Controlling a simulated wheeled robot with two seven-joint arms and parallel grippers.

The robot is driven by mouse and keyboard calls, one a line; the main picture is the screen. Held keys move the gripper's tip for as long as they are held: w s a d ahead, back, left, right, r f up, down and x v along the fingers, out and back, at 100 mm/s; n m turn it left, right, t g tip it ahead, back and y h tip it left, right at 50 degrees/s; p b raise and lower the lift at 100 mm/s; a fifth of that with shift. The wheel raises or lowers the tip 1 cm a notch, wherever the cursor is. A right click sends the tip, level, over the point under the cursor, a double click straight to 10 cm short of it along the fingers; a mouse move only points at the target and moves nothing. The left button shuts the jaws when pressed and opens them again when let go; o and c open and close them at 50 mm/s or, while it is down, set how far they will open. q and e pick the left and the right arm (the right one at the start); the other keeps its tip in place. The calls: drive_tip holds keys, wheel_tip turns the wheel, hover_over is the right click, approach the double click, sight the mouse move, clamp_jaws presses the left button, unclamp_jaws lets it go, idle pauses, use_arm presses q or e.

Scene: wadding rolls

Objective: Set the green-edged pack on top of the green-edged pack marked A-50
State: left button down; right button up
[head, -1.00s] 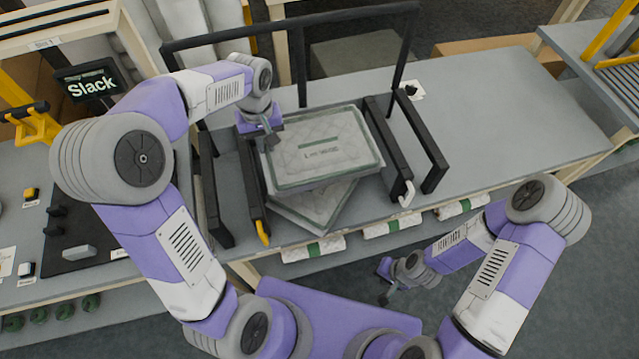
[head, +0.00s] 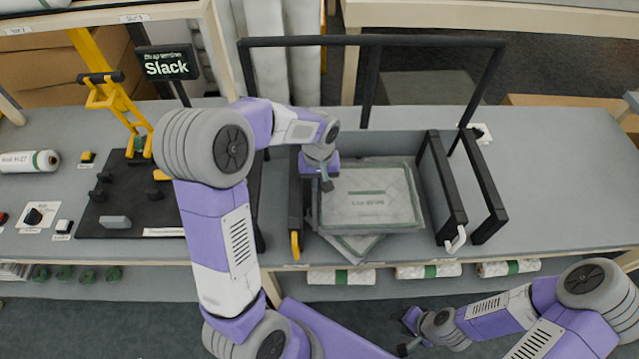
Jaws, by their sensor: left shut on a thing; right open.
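The upper green-edged pack (head: 372,200) is a quilted, pale grey slab with a green label in its middle; its printing is too small to read. My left gripper (head: 325,182) is shut on its far left part. Below it a second green-edged pack (head: 362,244) lies turned at an angle, with only a near corner showing. Its marking is hidden. I cannot tell whether the two packs touch. Both are between the black side bars of a frame on the bench. My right gripper (head: 406,340) is open and empty, low in front of the bench.
A black frame (head: 370,41) rises behind the packs, with black bars (head: 446,190) at the right and a yellow-handled bar (head: 295,215) at the left. A black mat with a yellow clamp (head: 132,125) is further left. The bench (head: 560,180) is clear at right.

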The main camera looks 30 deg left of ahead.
use_arm(q)
drive_tip(key=shift+f, duration=0.35)
drive_tip(key=c, duration=1.2)
unclamp_jaws()
drive_tip(key=shift+o, duration=0.2)
drive_tip(key=shift+r, duration=0.25)
wheel_tip(320, 180, up, 12)
drive_tip(key=p, duration=0.3)
drive_tip(key=shift+r, duration=0.2)
